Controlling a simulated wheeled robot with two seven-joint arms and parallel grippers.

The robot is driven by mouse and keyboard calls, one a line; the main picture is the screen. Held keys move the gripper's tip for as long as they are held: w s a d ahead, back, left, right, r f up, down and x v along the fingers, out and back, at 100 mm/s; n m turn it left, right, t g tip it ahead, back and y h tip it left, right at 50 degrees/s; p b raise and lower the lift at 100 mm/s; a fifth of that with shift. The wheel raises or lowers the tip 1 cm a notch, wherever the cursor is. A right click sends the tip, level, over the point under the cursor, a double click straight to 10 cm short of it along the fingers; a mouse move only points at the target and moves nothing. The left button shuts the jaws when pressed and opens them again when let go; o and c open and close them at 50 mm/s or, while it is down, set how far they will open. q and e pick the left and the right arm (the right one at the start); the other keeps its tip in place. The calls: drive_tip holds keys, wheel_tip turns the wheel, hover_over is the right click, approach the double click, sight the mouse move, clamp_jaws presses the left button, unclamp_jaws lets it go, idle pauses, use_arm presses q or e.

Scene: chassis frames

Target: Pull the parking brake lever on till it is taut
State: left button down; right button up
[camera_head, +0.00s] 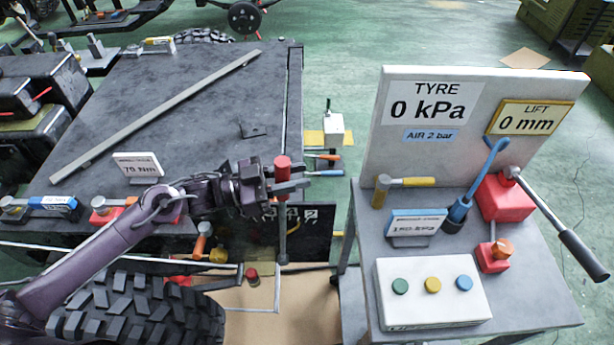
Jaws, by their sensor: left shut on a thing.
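The parking brake lever (283,235) appears to be the upright grey rod with a red grip at its top, near the middle of the head view. My left gripper (287,181) comes in from the left and is shut around the lever just below the top of the red grip. The fingers hide part of the grip. The lever stands close to vertical. Its foot ends near a dark panel with white digits (312,215), and how it is mounted there is unclear. I cannot tell how taut the brake is. My right gripper is not in view.
A dark table (190,95) with a long bar lies behind my arm. A big tyre (130,310) is below it. At right stands a grey bench (530,290) with a button box (432,290), a red jack with a long handle (560,230), and a sign panel (480,130).

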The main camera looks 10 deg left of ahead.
use_arm(q)
drive_tip(key=shift+a, duration=0.55)
drive_tip(key=c, duration=1.1)
unclamp_jaws()
